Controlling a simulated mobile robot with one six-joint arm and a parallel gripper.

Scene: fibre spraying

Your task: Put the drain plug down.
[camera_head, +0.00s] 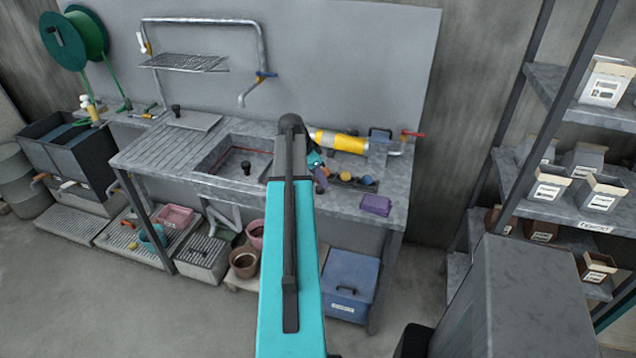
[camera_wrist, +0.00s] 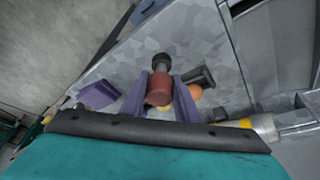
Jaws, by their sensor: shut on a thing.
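My gripper (camera_wrist: 158,100) has two purple fingers. They are shut on the drain plug (camera_wrist: 158,89), a reddish-brown cylinder with a dark knob-like end, held over the grey worktop (camera_wrist: 205,35). The gap between plug and worktop cannot be judged. In the head view my gripper (camera_head: 319,178) shows only partly, beside the teal arm at the right of the sink (camera_head: 228,165). The plug is hidden there.
A purple block (camera_head: 376,205) lies near the worktop's right front. A dark holder with round coloured pieces (camera_head: 345,181) is right of my gripper. A yellow cylinder (camera_head: 340,142) lies behind. Bare worktop (camera_head: 398,190) shows at the right.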

